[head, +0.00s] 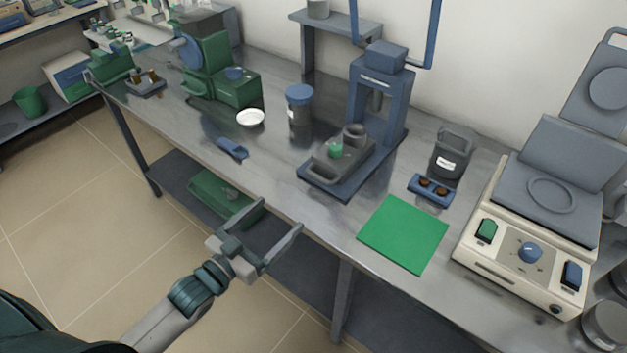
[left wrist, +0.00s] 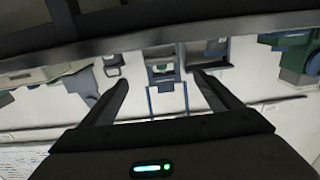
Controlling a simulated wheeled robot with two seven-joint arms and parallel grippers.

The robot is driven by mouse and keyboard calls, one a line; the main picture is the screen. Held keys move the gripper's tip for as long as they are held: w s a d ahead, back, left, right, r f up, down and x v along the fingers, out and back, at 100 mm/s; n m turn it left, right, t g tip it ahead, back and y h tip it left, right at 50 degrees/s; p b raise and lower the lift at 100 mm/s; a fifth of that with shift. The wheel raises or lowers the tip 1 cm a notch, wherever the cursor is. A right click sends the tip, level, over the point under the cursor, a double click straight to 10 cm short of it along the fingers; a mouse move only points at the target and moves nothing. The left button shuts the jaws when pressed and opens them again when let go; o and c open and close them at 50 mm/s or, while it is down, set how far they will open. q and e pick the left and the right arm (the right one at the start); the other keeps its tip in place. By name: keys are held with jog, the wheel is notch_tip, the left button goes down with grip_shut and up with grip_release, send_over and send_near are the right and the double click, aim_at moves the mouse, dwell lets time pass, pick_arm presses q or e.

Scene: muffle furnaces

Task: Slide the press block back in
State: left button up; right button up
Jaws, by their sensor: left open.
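The blue press (head: 398,108) stands on the bench with its base plate (head: 346,187) reaching toward the front edge. The grey press block (head: 328,174) sits on the front part of this base, out in front of the upright frame. It has a loop handle at its front left, and a green piece and a grey ring lie on top. My left gripper (head: 276,219) is open and empty, in front of the bench edge and apart from the block. In the left wrist view its fingers (left wrist: 160,92) are spread, with the press (left wrist: 165,72) seen small and upside down beyond. My right gripper is not in view.
A green mat (head: 403,234) lies right of the press, and a blue holder (head: 430,190) is behind it. A hot plate (head: 525,255) stands at the right. A blue-lidded jar (head: 299,105) is left of the press. The bench front edge is close to my gripper.

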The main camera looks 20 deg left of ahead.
aim_at(317, 178)
pick_arm(q)
jog(key=p+x, duration=0.2)
jog(key=x, duration=1.1)
jog(key=shift+w, duration=0.25)
jog(key=shift+p+x, duration=0.3)
jog(key=shift+x, duration=0.55)
jog(key=shift+d, duration=0.1)
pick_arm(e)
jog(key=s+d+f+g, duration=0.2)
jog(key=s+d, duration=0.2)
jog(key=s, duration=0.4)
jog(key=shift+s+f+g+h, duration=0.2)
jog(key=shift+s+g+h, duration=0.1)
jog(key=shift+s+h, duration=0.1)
pick_arm(q)
jog(key=shift+c, duration=0.6)
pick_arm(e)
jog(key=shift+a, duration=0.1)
